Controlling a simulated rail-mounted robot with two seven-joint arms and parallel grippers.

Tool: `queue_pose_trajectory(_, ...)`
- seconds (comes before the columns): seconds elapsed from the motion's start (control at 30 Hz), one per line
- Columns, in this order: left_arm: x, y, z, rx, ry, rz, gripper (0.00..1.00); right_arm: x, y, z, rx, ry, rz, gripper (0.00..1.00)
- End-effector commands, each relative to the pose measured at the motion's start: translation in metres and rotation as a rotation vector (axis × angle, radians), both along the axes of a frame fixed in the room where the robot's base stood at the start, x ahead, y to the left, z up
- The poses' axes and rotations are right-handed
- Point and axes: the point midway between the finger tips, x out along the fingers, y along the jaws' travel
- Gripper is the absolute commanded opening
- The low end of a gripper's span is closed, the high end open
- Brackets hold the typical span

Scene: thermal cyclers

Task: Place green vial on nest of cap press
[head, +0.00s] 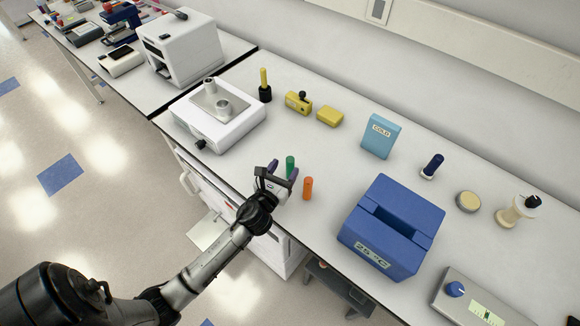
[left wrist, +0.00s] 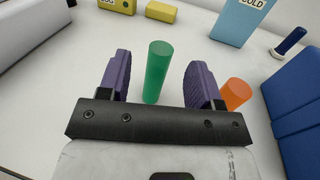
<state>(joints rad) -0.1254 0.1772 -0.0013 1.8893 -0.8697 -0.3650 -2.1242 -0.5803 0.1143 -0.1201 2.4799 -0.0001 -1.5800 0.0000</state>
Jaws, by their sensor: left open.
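The green vial (head: 290,165) stands upright on the bench. My left gripper (head: 283,172) is open around it, with purple fingers on either side. In the left wrist view the green vial (left wrist: 158,70) stands in the gap between the open fingers (left wrist: 158,64), with visible space on both sides. An orange vial (head: 308,188) stands just right of the gripper; it also shows in the left wrist view (left wrist: 236,93), beside the right finger. I cannot tell for sure which device is the cap press. My right gripper is out of view.
A white device (head: 240,125) with a metal plate and short cylinders stands behind left. Yellow blocks (head: 330,116), a light-blue COLD box (head: 381,136) and a blue 25 °C block (head: 392,228) stand behind and right.

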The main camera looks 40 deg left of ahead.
Motion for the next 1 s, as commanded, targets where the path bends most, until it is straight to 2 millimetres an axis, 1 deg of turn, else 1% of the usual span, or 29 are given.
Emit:
queue_pose_trajectory(0.03,0.008,0.002,0.002,-0.002,-0.004,0.001,0.59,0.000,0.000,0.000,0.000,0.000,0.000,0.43)
queue_pose_trajectory(0.1,0.018,0.004,0.002,-0.001,-0.003,0.001,0.59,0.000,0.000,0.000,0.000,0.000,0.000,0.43)
queue_pose_trajectory(0.3,0.037,0.009,0.001,-0.001,-0.001,0.000,0.59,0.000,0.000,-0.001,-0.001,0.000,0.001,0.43)
queue_pose_trajectory(0.4,0.041,0.010,0.001,-0.002,-0.001,0.000,0.59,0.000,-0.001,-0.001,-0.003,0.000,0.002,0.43)
queue_pose_trajectory(0.63,0.041,0.010,0.001,-0.002,-0.001,0.000,0.59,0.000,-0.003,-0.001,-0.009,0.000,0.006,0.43)
queue_pose_trajectory(0.67,0.041,0.010,0.001,-0.002,-0.001,0.000,0.57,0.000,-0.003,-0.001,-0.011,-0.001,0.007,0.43)
queue_pose_trajectory(1.0,0.041,0.010,0.001,-0.001,0.000,0.000,0.24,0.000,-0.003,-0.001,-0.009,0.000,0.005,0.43)
